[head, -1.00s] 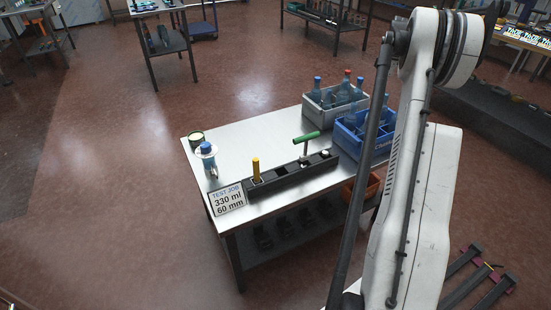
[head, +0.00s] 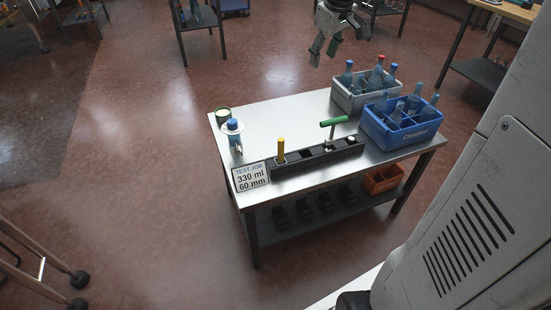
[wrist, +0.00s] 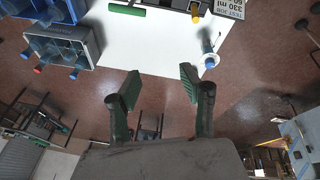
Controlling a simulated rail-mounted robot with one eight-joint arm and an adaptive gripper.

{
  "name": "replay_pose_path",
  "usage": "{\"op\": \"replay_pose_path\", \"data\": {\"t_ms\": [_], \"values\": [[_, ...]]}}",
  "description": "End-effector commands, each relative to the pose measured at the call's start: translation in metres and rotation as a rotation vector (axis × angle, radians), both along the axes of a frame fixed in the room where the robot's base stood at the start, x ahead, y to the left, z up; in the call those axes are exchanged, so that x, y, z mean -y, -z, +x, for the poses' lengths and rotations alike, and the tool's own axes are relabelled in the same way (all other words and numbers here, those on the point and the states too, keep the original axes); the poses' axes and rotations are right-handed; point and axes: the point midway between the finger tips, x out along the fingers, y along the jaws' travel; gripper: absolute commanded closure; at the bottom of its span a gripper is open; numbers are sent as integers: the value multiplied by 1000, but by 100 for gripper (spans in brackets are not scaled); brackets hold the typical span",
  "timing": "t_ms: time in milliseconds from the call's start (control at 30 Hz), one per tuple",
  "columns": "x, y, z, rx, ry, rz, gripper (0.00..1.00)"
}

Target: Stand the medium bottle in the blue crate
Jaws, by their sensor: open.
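The blue crate (head: 400,148) stands at the right end of the steel table, divided into cells, with several clear blue-capped bottles in it. My gripper (head: 324,54) is open and empty, up beyond the table's far edge. In the wrist view my gripper's fingers (wrist: 160,82) are wide apart with floor and table edge behind them.
A grey crate (head: 350,102) with several bottles, one red-capped, stands behind the blue crate. The table's middle is clear.

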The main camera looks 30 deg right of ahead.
Motion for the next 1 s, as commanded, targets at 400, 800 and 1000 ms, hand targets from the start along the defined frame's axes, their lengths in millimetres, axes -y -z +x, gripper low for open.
{"op": "replay_pose_path", "data": {"t_ms": [400,800,1000], "values": [[-145,12,-93,142,82,48,60],[-231,67,-187,271,150,150,60],[-246,85,-209,301,168,184,60]]}}
